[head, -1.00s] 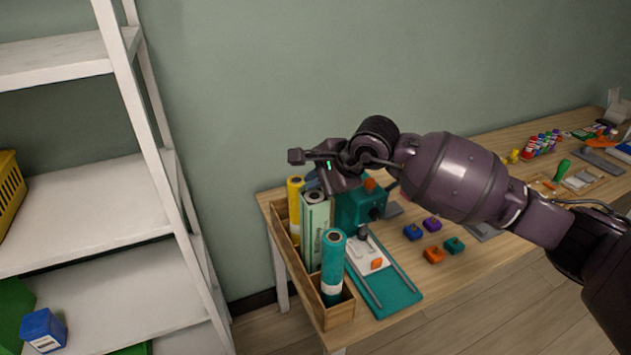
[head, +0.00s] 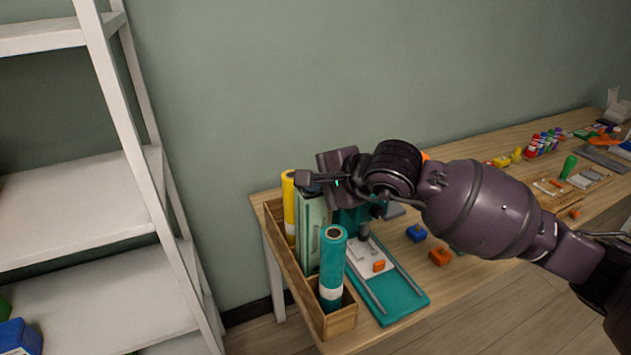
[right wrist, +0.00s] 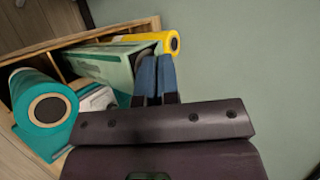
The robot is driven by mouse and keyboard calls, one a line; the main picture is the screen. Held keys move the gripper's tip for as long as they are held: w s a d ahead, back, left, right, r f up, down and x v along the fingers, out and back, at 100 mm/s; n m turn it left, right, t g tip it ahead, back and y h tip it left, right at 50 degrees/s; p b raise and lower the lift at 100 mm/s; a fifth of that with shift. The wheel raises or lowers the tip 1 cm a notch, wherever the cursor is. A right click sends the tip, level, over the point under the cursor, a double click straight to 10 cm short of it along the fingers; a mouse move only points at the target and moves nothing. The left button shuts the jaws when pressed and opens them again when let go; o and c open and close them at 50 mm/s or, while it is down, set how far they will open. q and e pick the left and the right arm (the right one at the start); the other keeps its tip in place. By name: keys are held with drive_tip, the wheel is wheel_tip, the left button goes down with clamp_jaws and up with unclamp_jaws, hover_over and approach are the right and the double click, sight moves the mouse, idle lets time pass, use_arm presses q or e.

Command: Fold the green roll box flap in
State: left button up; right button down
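The green roll box (head: 313,232) is a tall pale-green carton standing upright in a wooden crate. Its top is mostly hidden behind my right gripper in the head view. In the right wrist view the box (right wrist: 100,63) lies just left of the fingers, and a pale-green edge, perhaps the flap (right wrist: 143,57), shows beside the fingertips. Contact with it is unclear. My right gripper (right wrist: 158,62) has its two blue fingers close together at the box top, with nothing visible between them. My left gripper is out of view.
The wooden crate (head: 341,322) also holds a yellow roll (head: 289,205) behind the box and a teal roll (head: 332,262) in front. A teal press stands right of it on the table. A white shelf (head: 95,205) is at left.

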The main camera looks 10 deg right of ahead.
drive_tip(key=c, duration=1.4)
unclamp_jaws()
drive_tip(key=shift+f, duration=0.15)
drive_tip(key=shift+o, duration=0.2)
